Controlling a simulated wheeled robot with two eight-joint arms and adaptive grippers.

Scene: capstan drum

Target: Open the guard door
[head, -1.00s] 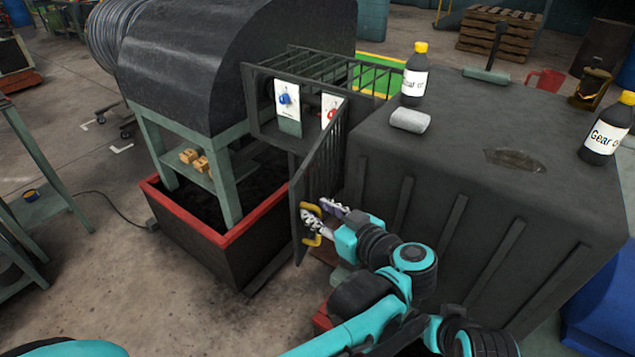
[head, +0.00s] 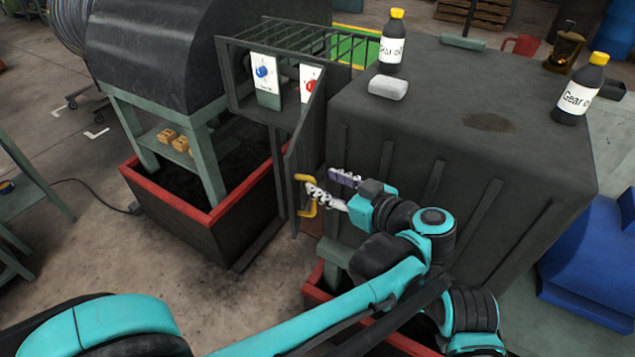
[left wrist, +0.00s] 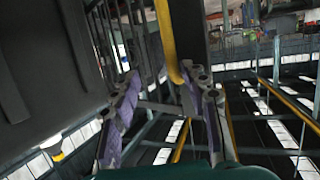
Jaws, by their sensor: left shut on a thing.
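The guard door (head: 308,135) is a dark barred panel on the front of a dark barred cage, standing out from it and seen nearly edge-on. The exact contact is hard to see. My right gripper is not in view.
Panels with a blue knob (head: 264,78) and a red knob (head: 311,85) sit behind the door. A red-rimmed bin (head: 170,198) stands left.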

